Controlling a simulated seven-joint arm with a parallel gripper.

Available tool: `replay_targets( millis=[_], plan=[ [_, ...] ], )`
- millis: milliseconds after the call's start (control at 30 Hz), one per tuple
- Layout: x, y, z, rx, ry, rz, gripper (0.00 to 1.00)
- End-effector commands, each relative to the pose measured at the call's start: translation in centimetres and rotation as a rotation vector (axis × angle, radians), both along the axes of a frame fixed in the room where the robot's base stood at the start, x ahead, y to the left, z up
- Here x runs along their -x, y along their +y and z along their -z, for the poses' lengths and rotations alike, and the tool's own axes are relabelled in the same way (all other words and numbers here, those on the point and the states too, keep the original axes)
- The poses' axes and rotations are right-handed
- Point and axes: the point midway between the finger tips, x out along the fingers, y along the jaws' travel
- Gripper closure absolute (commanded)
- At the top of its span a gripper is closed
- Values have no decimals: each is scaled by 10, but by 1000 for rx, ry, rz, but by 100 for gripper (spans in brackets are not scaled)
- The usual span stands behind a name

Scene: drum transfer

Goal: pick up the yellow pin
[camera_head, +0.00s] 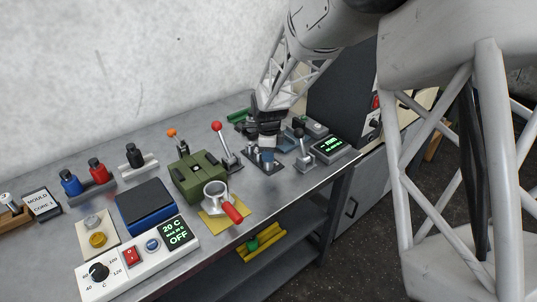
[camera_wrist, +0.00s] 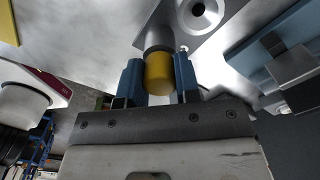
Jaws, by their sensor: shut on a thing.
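The yellow pin (camera_wrist: 159,74) is between the two blue fingers of my gripper (camera_wrist: 159,82) in the wrist view, and the gripper is shut on it. A grey collar shows at the pin's far end, against a metal plate (camera_wrist: 212,32) with a round hole beside it. I cannot tell whether the pin is still seated there. In the head view my gripper (camera_head: 267,146) points down over the dark fixture (camera_head: 264,168) near the back right of the bench. The pin is not distinguishable in the head view.
A red-knobbed lever (camera_head: 222,140) and a green block (camera_head: 198,177) stand left of my gripper. A small lever (camera_head: 304,152) and a display box (camera_head: 329,149) stand to its right. A cup with a red handle (camera_head: 218,198) is in front.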

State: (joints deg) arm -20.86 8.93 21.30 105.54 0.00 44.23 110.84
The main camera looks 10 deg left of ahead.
Motion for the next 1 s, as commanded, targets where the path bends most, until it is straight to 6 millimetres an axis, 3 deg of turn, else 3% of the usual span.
replay_targets(
  millis=[333,1000],
  plan=[
    [2,-1,-34,0,-1,0,93],
    [96,-36,-41,0,-1,0,93]
  ],
)
